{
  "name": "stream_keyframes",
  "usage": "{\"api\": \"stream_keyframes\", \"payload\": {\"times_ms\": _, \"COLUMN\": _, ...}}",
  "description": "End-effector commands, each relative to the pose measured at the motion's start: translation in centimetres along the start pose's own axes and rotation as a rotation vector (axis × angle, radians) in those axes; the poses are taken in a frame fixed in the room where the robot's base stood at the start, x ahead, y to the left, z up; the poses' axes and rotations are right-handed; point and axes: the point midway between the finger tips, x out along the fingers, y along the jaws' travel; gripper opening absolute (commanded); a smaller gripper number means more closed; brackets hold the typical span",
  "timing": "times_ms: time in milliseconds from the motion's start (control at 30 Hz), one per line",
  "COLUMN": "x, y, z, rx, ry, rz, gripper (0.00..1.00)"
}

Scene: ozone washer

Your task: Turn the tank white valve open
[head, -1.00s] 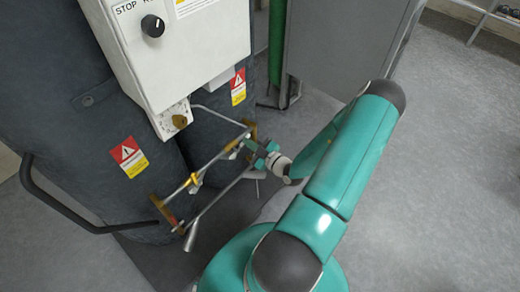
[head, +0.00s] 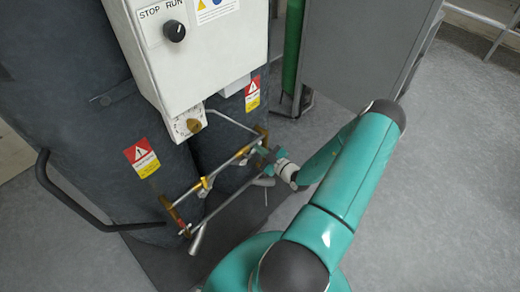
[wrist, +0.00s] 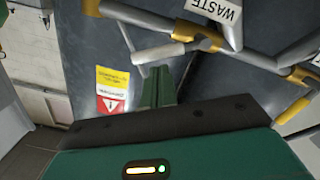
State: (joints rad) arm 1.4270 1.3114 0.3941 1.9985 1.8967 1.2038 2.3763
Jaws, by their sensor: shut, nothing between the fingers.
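My gripper (head: 267,156) is at the right end of the pipe frame (head: 216,172) in the head view, close to its brass fitting. In the wrist view my gripper (wrist: 160,72) has its green fingers together with nothing between them, in front of the dark tank. A white valve handle labelled WASTE (wrist: 222,14) is up and right of the fingertips, on a pipe with brass fittings. A pale lever (head: 263,181) hangs just below my gripper in the head view. I cannot tell which handle is the tank valve, or whether my fingers touch anything.
Dark grey tanks (head: 70,90) stand behind the pipes. A white control box (head: 205,50) with a STOP/RUN knob is above. A black bent rail (head: 75,208) is at left. A grey cabinet (head: 360,45) stands behind my arm. The floor (head: 450,190) at right is clear.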

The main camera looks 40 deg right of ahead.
Motion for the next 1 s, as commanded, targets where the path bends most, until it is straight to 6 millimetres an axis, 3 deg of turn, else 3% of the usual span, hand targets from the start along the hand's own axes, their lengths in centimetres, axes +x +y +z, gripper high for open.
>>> {"api": "stream_keyframes", "payload": {"times_ms": 1000, "x": 0.0, "y": -0.4, "z": 1.2, "rx": 0.001, "ry": -0.002, "rz": 0.001, "gripper": 0.00}}
